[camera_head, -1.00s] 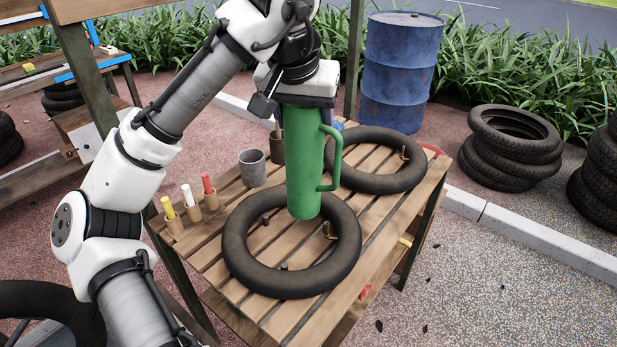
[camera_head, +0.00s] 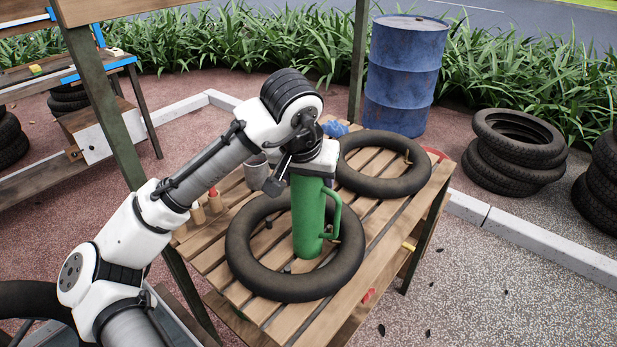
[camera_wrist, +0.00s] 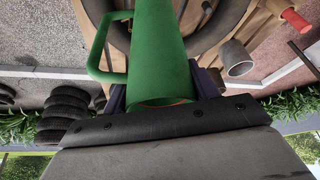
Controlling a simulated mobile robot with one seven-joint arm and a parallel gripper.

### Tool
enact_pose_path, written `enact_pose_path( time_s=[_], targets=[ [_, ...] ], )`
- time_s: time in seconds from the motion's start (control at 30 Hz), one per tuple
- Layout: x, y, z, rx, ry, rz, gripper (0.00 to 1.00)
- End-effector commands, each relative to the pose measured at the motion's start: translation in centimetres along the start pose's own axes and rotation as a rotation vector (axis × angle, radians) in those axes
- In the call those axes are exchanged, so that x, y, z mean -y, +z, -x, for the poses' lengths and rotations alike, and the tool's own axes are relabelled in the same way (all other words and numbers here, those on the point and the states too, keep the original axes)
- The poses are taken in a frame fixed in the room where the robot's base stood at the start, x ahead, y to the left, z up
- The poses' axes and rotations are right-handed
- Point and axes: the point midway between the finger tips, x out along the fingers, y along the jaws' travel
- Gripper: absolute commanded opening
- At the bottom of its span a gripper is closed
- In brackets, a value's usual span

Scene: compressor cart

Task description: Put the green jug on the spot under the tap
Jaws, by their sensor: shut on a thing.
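The green jug (camera_head: 308,225) is upright inside the opening of the front black tube (camera_head: 240,262), over the slatted wooden table (camera_head: 215,262). Its handle points right. I cannot tell whether its base touches the slats. My gripper (camera_head: 306,172) is shut on the jug's upper end from above. In the wrist view the jug (camera_wrist: 158,45) runs up from between the jaws, its handle to the left. No tap or marked spot can be made out in either view.
A second black tube (camera_head: 375,187) lies behind. A grey cup (camera_head: 257,172) stands at the table's left, partly behind my arm. A blue drum (camera_head: 405,75) and stacked tyres (camera_head: 515,150) stand beyond the table.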

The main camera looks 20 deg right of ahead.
Motion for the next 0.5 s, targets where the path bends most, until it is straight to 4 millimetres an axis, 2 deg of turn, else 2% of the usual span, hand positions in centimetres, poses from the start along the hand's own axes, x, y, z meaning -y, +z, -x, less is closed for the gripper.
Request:
enact_pose_path(
  time_s=[0.13,0.17,0.3,0.5],
  targets=[
    [-0.01,0.12,-0.32,0.000,0.001,0.000,0.23],
    [0.00,0.08,-0.22,0.000,0.000,0.000,0.63],
    [0.00,0.07,-0.19,0.000,0.000,0.000,0.80],
    [0.01,0.06,-0.18,0.001,0.000,0.000,0.80]
  ],
)
